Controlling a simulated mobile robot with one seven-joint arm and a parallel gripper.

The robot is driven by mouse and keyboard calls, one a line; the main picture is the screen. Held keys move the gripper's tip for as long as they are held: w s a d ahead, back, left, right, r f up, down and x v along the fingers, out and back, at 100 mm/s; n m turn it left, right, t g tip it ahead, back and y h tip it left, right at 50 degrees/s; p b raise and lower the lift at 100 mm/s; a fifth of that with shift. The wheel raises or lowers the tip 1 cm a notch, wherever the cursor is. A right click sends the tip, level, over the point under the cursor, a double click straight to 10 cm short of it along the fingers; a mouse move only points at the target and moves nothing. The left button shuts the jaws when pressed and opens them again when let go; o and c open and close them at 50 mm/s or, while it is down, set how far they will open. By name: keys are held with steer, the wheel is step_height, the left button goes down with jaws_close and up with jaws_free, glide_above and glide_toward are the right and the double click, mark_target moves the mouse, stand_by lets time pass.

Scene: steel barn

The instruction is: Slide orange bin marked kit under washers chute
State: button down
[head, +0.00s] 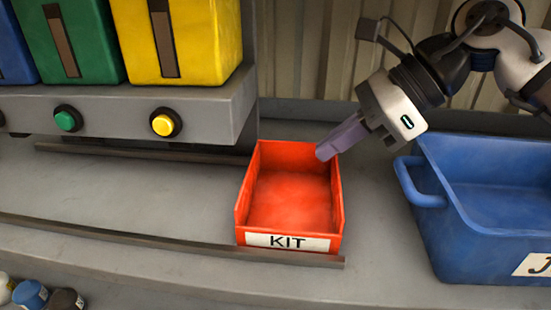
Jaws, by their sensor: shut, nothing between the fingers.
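The orange bin (288,205), open-topped and marked KIT on its front, stands on the grey bench at the right end of two dark rails. It looks empty. My gripper (325,152) is shut and empty, with its fingertips at the bin's back right rim; I cannot tell whether they touch it. Blue (12,50), green (70,40) and yellow (178,40) dispensers stand on a grey ledge to the left. No washers label shows, and the outlets under the ledge are hidden.
The front rail (150,238) and back rail (140,153) bound a clear lane left of the bin. A green button (67,120) and a yellow button (164,124) sit on the ledge. A blue crate (470,220) stands at right; small bottles (32,293) stand front left.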

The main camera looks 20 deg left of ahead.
mark_target(254, 177)
steer(key=x, duration=0.6)
steer(key=a, duration=0.1)
steer(key=s+a+p, duration=0.1)
steer(key=a, duration=0.1)
steer(key=shift+r, duration=0.1)
steer(key=shift+a, duration=0.4)
steer(key=shift+s+a, duration=0.1)
steer(key=shift+a, duration=0.05)
